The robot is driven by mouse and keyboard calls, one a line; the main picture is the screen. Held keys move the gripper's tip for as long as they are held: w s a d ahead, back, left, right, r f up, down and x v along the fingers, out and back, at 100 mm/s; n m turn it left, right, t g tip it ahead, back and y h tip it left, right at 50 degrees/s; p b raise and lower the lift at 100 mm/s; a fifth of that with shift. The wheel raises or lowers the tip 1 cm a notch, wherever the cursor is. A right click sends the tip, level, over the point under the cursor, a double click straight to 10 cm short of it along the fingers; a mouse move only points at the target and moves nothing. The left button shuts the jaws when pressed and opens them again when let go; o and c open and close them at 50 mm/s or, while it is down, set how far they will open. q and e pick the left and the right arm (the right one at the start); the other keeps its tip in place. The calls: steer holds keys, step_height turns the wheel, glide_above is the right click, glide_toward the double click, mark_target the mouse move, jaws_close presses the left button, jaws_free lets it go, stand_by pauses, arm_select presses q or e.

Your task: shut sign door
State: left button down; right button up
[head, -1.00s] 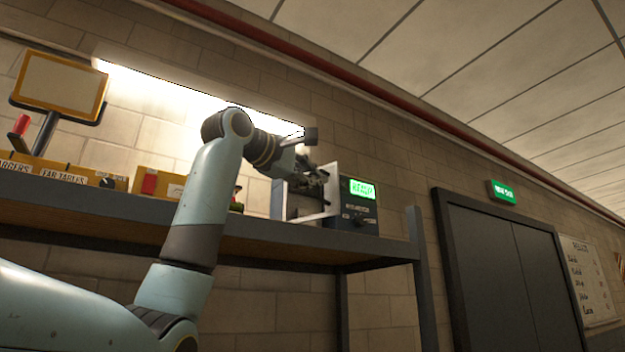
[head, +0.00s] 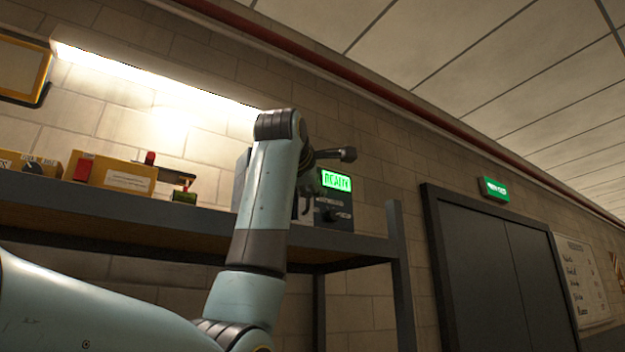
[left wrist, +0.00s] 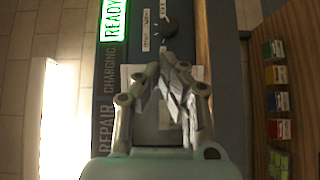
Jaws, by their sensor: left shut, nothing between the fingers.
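The sign box (head: 338,216) stands on the shelf near its right end, with a lit green READY panel (head: 336,181). The left wrist view shows the READY panel (left wrist: 113,20), a dark dial (left wrist: 167,27), and the words CHARGING and REPAIR along the box's edge. My left gripper (head: 308,200) is in front of the box and partly hidden by my arm in the head view. In the left wrist view my left gripper (left wrist: 172,62) is shut and empty over the box. I cannot make out the door for certain; my arm covers the box's left part. My right gripper is out of view.
The shelf (head: 130,222) runs along the brick wall. Yellow boxes (head: 120,178) stand left of my arm. A bright lamp (head: 150,82) is above. A dark double door (head: 490,265) is at the right. Coloured small boxes (left wrist: 277,102) show at the wrist view's right.

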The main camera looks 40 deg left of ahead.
arm_select(q)
steer(key=shift+w+a+n+g+y+p, duration=0.3)
steer(key=shift+w+a+n+g+y, duration=0.2)
steer(key=shift+w+n+y, duration=0.4)
steer(key=shift+w+a+n+g+y+p, duration=0.25)
steer(key=shift+w+a+n+g+y, duration=0.35)
steer(key=shift+y, duration=0.5)
steer(key=shift+d+f, duration=0.1)
steer(key=shift+d, duration=0.05)
